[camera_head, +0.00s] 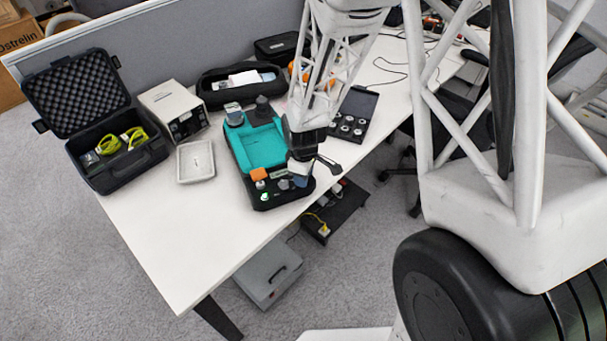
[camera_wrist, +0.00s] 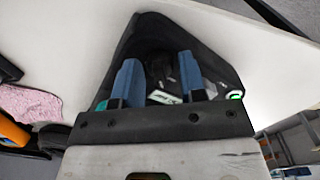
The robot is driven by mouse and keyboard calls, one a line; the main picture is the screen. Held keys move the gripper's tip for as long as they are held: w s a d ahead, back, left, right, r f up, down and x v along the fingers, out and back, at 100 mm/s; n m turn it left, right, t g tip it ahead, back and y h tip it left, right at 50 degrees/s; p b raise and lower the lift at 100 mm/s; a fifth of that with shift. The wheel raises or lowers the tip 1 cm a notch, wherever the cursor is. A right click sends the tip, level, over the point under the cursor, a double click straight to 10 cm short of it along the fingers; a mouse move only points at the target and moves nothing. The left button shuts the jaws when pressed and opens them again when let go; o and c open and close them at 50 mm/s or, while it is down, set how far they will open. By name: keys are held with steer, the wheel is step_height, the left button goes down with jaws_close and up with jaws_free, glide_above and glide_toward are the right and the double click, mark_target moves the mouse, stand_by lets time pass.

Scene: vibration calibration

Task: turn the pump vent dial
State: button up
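The pump (camera_head: 262,148) is a black unit with a teal tray-like top, near the table's right edge in the head view. Its front end carries an orange block (camera_head: 258,174), a lit green button (camera_head: 265,197) and a small grey knob (camera_head: 283,184), which may be the vent dial. My gripper (camera_head: 300,178) is pointed down over this front end, right beside the knob. In the wrist view, its two blue fingers (camera_wrist: 158,80) are apart over the pump's dark end. The green light (camera_wrist: 235,96) shows at right. A dark shape between the fingers is unclear; I cannot tell whether they touch it.
An open black case (camera_head: 118,150) with yellow-green cable, a beige box (camera_head: 172,108) and a pale tray (camera_head: 195,161) stand left of the pump. A black pouch (camera_head: 216,98) is behind; a dark panel with round pieces (camera_head: 360,104) is right. The front left table is clear.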

steer(key=c, duration=0.6)
steer(key=shift+c, duration=0.2)
steer(key=shift+m, duration=0.3)
steer(key=m, duration=0.8)
steer(key=shift+m, duration=0.3)
steer(key=m, duration=0.4)
steer(key=shift+m, duration=0.3)
steer(key=m, duration=0.4)
